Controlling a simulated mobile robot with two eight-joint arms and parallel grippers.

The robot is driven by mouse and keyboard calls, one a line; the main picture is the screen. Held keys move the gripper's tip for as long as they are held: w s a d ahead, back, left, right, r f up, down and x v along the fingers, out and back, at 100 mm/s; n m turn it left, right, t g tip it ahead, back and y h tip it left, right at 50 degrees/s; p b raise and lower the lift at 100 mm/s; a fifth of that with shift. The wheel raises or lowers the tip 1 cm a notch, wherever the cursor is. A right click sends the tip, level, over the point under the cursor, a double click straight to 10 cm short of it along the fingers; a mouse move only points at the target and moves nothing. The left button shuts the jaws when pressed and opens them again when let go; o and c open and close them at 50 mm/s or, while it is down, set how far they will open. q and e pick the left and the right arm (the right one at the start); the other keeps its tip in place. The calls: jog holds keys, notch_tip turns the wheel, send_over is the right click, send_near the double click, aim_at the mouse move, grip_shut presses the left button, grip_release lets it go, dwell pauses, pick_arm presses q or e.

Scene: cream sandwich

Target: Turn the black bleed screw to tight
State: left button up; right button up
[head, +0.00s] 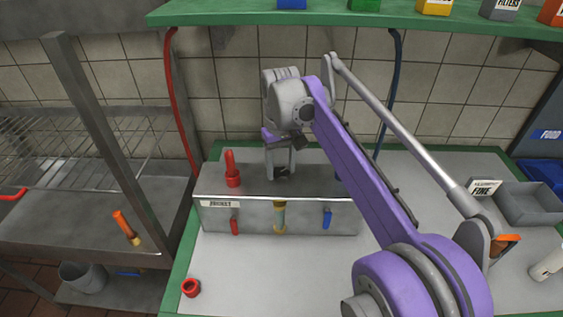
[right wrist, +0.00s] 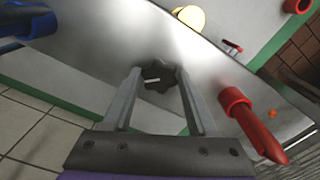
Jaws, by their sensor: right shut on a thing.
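The black bleed screw (right wrist: 157,76) is a small lobed knob with a white mark, set in the top of a grey metal box (head: 215,185). In the head view the screw (head: 283,175) is mostly hidden by my right gripper (head: 279,168). My right gripper comes down from above, and its fingers stand on either side of the knob in the right wrist view (right wrist: 159,80), shut on it. The white mark lies nearly level in that view. My left gripper is not in view.
A red upright fitting (head: 232,170) stands on the box left of my gripper. Small red (head: 235,225), yellow (head: 279,217) and blue (head: 327,219) fittings are on its front. A red ring (head: 191,287) lies on the bench. A grey bin (head: 530,204) stands right.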

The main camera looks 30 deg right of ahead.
aim_at(280, 172)
jog(key=m+p, duration=0.1)
jog(key=m, duration=0.3)
jog(key=shift+r+m, duration=0.1)
jog(key=shift+m, duration=0.2)
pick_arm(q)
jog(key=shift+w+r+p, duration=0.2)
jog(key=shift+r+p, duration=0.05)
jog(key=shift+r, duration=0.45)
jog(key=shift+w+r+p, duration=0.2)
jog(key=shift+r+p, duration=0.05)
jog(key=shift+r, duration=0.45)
pick_arm(e)
jog(key=shift+w+a+m, duration=0.1)
jog(key=shift+m, duration=1.8)
jog(key=o, duration=1.4)
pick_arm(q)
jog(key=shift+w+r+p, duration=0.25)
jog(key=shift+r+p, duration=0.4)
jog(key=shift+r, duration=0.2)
pick_arm(e)
notch_tip(280, 172, up, 11)
jog(key=shift+f, duration=0.15)
